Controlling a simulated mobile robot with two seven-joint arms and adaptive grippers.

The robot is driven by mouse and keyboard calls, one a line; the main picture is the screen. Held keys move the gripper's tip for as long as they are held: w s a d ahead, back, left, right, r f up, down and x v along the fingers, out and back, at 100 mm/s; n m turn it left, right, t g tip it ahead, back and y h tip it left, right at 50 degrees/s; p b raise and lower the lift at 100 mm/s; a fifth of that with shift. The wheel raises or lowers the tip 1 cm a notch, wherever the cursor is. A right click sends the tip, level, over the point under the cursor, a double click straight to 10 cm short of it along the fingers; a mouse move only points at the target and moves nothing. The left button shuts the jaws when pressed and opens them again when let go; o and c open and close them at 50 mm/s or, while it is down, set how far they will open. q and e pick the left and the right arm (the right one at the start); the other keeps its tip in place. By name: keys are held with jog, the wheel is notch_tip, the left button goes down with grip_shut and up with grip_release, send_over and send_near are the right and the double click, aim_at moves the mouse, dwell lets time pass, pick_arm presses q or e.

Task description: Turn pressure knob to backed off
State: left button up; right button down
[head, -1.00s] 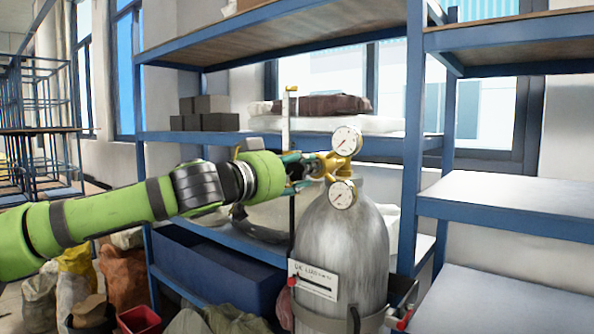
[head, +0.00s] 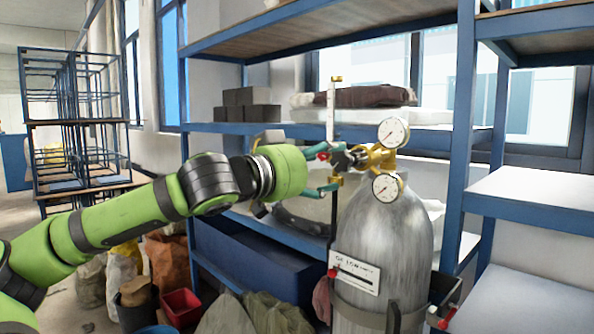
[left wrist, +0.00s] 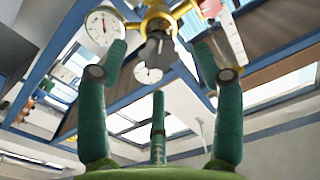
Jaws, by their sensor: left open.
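The dark grey pressure knob (head: 342,158) sticks out to the left of the brass regulator (head: 376,158) on top of a grey gas cylinder (head: 380,240). The regulator carries two white round gauges, an upper one (head: 393,132) and a lower one (head: 386,187). My left gripper (head: 328,170) faces the knob from the left with its green fingers spread. In the left wrist view the knob (left wrist: 158,50) lies between the open fingertips, with visible gaps at both sides. My right gripper is not in view.
A thin upright post (head: 331,105) with a brass top stands close by the fingers. Blue shelving (head: 467,130) stands behind and right of the cylinder. A label plate (head: 355,271) with a red pointer is on the cylinder. Sacks and a red bin (head: 182,308) stand below the arm.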

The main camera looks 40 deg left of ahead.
pick_arm(q)
jog(key=s, duration=0.6)
jog(key=shift+s+a, duration=0.15)
jog(key=shift+s, duration=0.25)
jog(key=shift+a+f, duration=0.1)
jog(key=shift+f, duration=0.05)
